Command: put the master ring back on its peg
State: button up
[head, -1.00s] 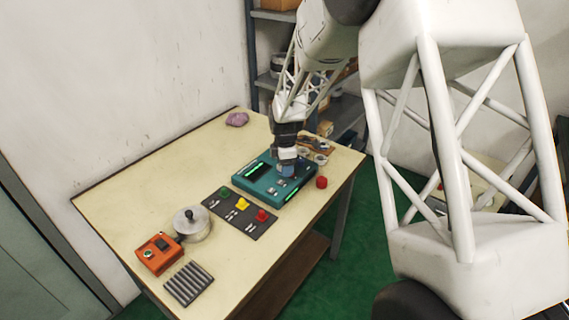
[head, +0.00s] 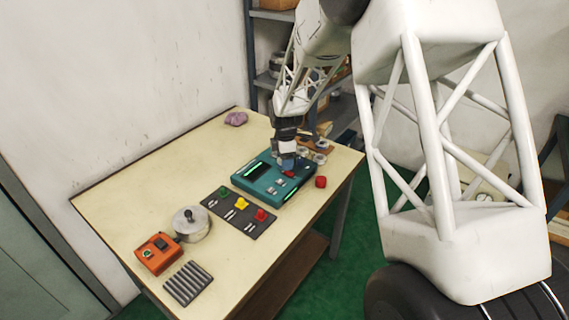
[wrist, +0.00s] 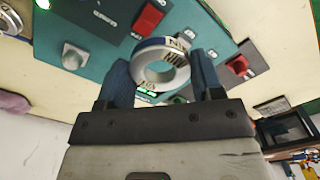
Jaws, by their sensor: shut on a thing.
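My gripper (head: 287,163) is over the right part of the teal gauge box (head: 256,184). In the wrist view my gripper (wrist: 162,78) has its two blue fingers on either side of a metal ring, the master ring (wrist: 181,50), and is shut on it. The ring has a blue band and dark markings, and its hole faces the camera. The teal panel is behind the ring. A grey upright stub (wrist: 75,57) stands on the panel to the left, apart from the ring; I cannot tell whether it is the peg.
A dark mat (head: 240,228) with green, yellow and red pieces lies before the gauge box. A red object (head: 321,182) stands to its right, with small rings (head: 320,159) behind. A lidded metal pot (head: 191,230), orange box (head: 158,254) and ribbed grey block (head: 188,283) stand front left.

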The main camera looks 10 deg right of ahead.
jog(key=w+d, duration=0.1)
jog(key=w, duration=0.3)
jog(key=w+d, duration=0.2)
jog(key=w, duration=0.2)
jog(key=w+d, duration=0.1)
jog(key=w, duration=0.3)
jog(key=shift+w+d+r, duration=0.1)
jog(key=shift+d+r, duration=0.05)
jog(key=shift+r, duration=0.1)
jog(key=shift+w+d+f, duration=0.25)
jog(key=shift+w+d, duration=1.2)
jog(key=shift+w, duration=1.05)
jog(key=shift+w+d+f, duration=0.3)
jog(key=shift+w+d, duration=1.15)
jog(key=shift+w, duration=1.05)
jog(key=shift+w+d+f, duration=0.25)
jog(key=shift+w+d, duration=1.2)
jog(key=shift+w, duration=1.05)
jog(key=shift+f, duration=0.1)
jog(key=shift+f, duration=1.9)
jog(key=shift+f, duration=1.7)
